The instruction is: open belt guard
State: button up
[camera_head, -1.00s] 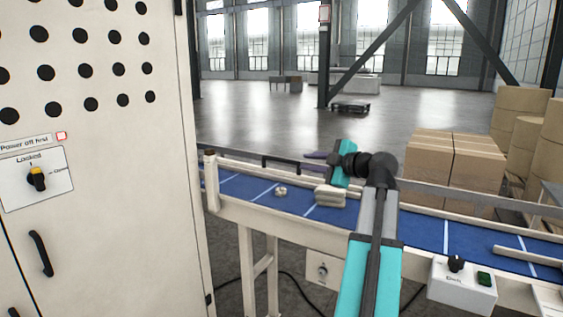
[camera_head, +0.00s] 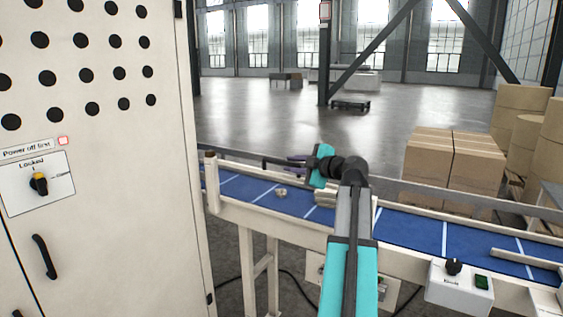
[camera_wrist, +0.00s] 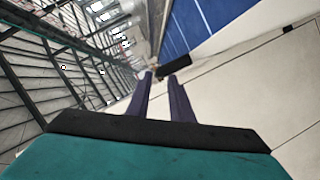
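A tall cream cabinet front with round holes (camera_head: 110,200) fills the left of the head view; I take it for the guard. It looks shut. It carries a dark handle (camera_head: 44,257) and a yellow and black knob (camera_head: 39,184) on a white plate marked "Locked". A label above reads "Power off first" (camera_head: 27,149). My gripper (camera_head: 290,160) is over the conveyor, right of the cabinet and apart from it, its purple fingers pointing left. In the wrist view my gripper (camera_wrist: 160,77) shows two fingers with a gap and nothing held.
The blue conveyor belt (camera_head: 410,229) runs rightward from the cabinet, with small items (camera_head: 281,192) on it. A control box (camera_head: 460,285) with a black knob and green button is on its near side. Cartons (camera_head: 455,170) stand behind. A dark block (camera_wrist: 175,66) lies beyond my fingertips in the wrist view.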

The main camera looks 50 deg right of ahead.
aim_at(286, 163)
jog(key=shift+p+x, duration=0.7)
jog(key=shift+x, duration=2.2)
grip_shut()
